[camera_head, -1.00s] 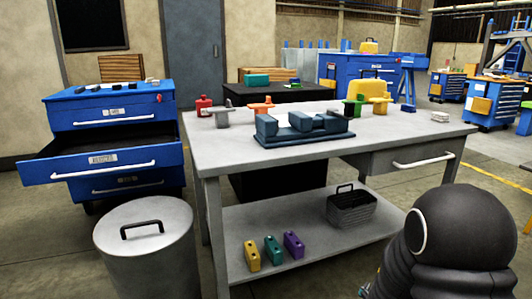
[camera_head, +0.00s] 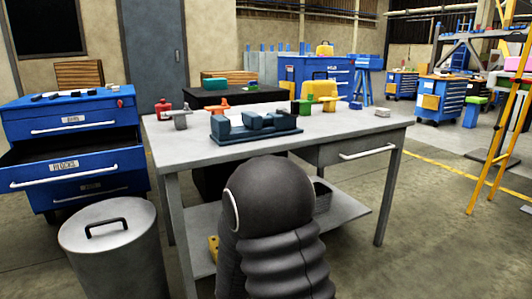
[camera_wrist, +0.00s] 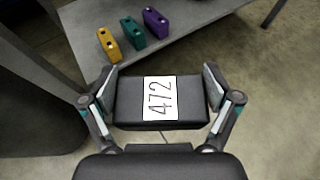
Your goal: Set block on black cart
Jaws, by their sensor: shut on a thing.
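In the wrist view my gripper (camera_wrist: 161,80) is shut on a black block (camera_wrist: 130,103) with a white label reading 472. The fingers press its left and right sides, and the block hangs above the floor beside a grey shelf. In the head view my dark arm hides the gripper and the block. A black cart (camera_head: 205,98) stands behind the grey workbench, and its lower part is mostly hidden. A teal block (camera_head: 214,84) and an orange-brown slatted item show at its top.
The grey workbench (camera_head: 345,128) stands between me and the black cart, with a blue jig (camera_head: 255,127) and coloured clamps on top. A lidded grey bin (camera_head: 108,240) and a blue cabinet with open drawer (camera_head: 75,170) are left. Floor at right is open before a yellow ladder (camera_head: 500,130).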

